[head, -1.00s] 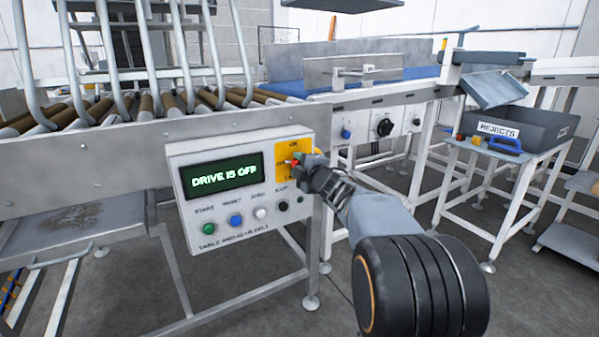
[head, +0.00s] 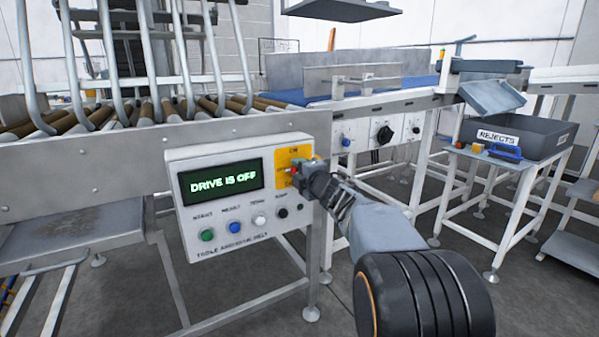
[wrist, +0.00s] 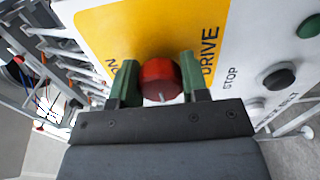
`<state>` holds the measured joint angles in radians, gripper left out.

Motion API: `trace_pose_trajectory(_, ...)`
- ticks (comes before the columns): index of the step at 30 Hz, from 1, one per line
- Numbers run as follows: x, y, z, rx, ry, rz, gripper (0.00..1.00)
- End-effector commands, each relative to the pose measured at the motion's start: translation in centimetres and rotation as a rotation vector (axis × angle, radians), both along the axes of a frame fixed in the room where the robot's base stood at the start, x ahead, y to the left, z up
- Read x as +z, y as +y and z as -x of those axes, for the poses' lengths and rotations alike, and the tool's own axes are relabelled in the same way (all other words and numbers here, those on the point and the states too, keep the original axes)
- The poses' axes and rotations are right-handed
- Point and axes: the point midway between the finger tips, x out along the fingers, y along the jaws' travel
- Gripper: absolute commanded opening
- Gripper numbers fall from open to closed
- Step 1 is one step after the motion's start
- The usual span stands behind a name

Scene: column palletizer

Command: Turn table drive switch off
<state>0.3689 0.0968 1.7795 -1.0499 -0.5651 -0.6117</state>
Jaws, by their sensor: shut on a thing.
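The control box (head: 187,160) is fixed to the front of the roller table frame. Its display (head: 222,183) reads "DRIVE IS OFF" in green letters. The drive switch is a red knob (wrist: 159,80) on a yellow plate (wrist: 128,28), seen in the wrist view between the two green fingers. My gripper (wrist: 157,82) is shut on this knob. In the head view my gripper (head: 303,172) reaches the yellow plate from the right and covers most of the knob.
Several push buttons, one of them green (head: 207,235), sit below the display. A grey rejects bin (head: 545,138) stands on a white stand at the right. A blue conveyor belt (head: 425,79) runs behind. Open floor lies between box and stand.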

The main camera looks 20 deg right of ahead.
Motion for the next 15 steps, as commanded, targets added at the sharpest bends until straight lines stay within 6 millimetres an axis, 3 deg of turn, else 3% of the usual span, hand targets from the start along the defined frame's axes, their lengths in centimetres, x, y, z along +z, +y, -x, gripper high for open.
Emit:
trace_pose_trajectory(9, -0.03, -0.03, 0.01, -0.001, 0.001, 0.001, 0.67)
trace_pose_trajectory(15, 0.0, -0.01, 0.03, 0.0, 0.0, 0.0, 0.67)
